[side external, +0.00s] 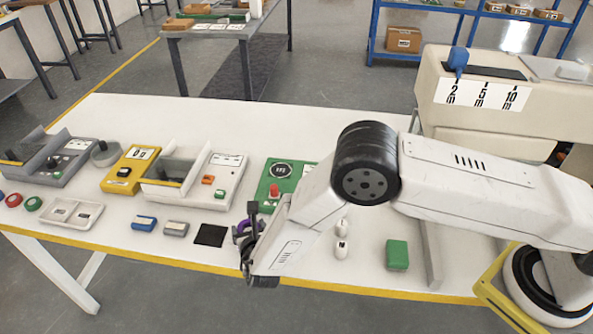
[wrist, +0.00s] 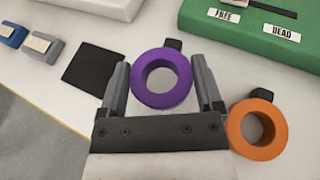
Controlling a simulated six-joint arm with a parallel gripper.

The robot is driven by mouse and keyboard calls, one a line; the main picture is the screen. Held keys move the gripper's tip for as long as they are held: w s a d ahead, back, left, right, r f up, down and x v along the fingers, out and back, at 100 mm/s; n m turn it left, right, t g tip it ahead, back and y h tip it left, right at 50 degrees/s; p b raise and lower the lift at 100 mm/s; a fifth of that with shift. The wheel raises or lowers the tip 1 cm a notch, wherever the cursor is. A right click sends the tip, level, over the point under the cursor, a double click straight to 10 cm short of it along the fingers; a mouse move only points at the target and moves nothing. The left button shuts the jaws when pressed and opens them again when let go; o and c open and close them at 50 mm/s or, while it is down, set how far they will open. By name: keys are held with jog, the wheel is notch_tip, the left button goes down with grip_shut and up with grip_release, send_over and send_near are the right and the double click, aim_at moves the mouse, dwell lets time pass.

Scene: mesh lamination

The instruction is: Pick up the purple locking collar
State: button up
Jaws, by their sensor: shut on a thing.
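The purple locking collar (wrist: 162,78) is a thick ring between the two fingers of my gripper (wrist: 164,90) in the wrist view. The gripper is shut on it, and the ring's hole faces the camera. In the side external view the purple collar (side external: 243,227) shows as a small patch at my gripper (side external: 250,235), partly hidden by the dark fingers. The gripper is over the front part of the white table. I cannot tell whether the collar touches the table.
An orange collar (wrist: 257,129) lies just right of my gripper. A black square (wrist: 94,76) lies to the left, near blue and grey blocks. Red, green and blue rings (side external: 34,203) lie at the far left.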

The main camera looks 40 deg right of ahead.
jog(key=s+d+r, duration=0.5)
jog(key=s+r, duration=0.6)
jog(key=s, duration=0.2)
jog(key=shift+d, duration=0.15)
jog(key=shift+f, duration=0.1)
dwell(0.5)
